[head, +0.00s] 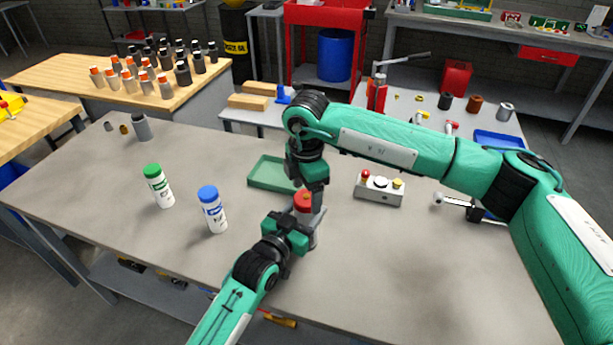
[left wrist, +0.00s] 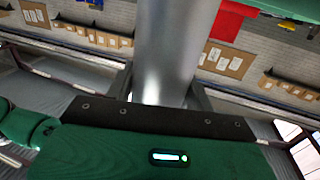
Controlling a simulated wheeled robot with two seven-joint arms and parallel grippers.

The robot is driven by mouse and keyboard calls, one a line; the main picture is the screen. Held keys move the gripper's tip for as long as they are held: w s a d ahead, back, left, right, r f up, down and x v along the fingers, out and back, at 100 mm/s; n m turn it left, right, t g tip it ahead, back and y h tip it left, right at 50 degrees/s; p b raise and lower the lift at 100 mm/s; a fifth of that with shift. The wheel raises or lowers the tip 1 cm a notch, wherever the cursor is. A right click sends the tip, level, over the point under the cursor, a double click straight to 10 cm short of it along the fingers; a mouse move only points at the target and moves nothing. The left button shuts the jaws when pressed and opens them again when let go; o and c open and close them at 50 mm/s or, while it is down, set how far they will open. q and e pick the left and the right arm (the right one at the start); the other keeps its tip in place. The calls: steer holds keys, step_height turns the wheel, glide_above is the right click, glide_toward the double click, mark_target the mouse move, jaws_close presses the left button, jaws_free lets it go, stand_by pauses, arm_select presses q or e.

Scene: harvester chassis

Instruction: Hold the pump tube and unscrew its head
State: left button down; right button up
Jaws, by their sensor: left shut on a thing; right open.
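The pump tube (head: 313,238) is a grey metal cylinder standing upright on the grey table, with a red head (head: 302,201) on top. My left gripper (head: 302,232) reaches in from below left and is shut on the tube's body, below the head. In the left wrist view the shiny tube (left wrist: 168,50) rises between the dark fingers. My right gripper (head: 305,187) points straight down just above the red head and is open. Its fingers partly hide the top of the head; I cannot tell whether they touch it.
A green tray (head: 258,178) lies just behind left of the tube. A green-capped bottle (head: 160,188) and a blue-capped bottle (head: 213,211) stand to the left. A button box (head: 379,191) sits to the right. The table's front right is clear.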

steer(key=shift+f, duration=0.65)
